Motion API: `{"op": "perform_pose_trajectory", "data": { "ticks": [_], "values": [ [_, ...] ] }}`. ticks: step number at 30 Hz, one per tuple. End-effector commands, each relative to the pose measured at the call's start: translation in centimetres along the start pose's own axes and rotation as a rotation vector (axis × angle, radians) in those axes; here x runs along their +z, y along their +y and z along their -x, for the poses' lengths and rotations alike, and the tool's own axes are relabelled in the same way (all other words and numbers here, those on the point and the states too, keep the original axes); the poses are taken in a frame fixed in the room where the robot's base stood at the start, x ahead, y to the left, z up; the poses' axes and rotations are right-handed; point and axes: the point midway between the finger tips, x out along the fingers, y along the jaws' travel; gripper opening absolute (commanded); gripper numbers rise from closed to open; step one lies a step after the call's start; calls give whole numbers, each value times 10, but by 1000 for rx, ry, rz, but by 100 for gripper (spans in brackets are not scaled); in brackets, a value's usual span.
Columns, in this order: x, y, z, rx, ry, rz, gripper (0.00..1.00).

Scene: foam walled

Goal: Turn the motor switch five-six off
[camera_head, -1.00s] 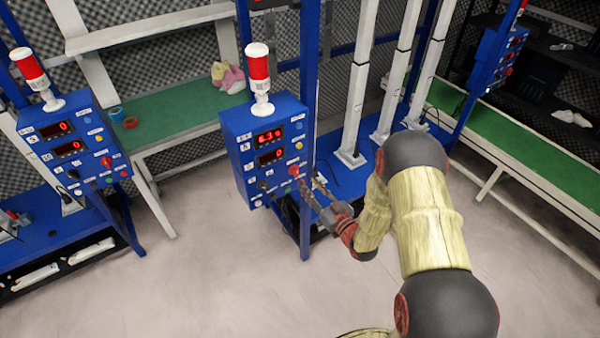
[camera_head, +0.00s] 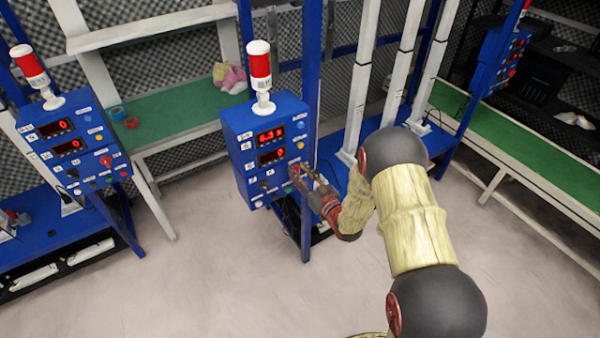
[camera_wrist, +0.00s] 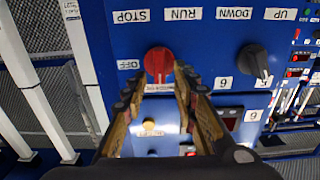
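The blue control box (camera_head: 240,165) in the head view carries two red-digit displays, knobs and small buttons. In the wrist view its face (camera_wrist: 205,40) looks upside down, with white labels such as STOP, RUN, DOWN, UP and OFF. A red rotary knob (camera_wrist: 159,61) has the OFF label beside it. A black knob (camera_wrist: 253,60) sits to its right, near number labels. My gripper (camera_wrist: 160,85) is open, its two fingers on either side of the red knob's lower part in the picture. Contact cannot be told. The gripper (camera_head: 308,174) covers the box's lower right corner in the head view.
A red and white signal lamp (camera_head: 261,75) stands on the box. A similar blue box (camera_head: 75,150) stands at left, and another (camera_head: 500,60) at far right. A green-topped bench (camera_head: 175,120) is behind. The floor in front is clear.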

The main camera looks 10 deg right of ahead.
Motion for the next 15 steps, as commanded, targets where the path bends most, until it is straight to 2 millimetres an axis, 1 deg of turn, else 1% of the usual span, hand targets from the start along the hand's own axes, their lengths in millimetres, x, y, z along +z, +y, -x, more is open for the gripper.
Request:
{"op": "perform_pose_trajectory", "data": {
  "ticks": [1,12,15],
  "values": [
    [0,0,0,0,0,0,25],
    [0,0,0,0,0,0,4],
    [0,0,0,0,0,0,0]
  ]
}}
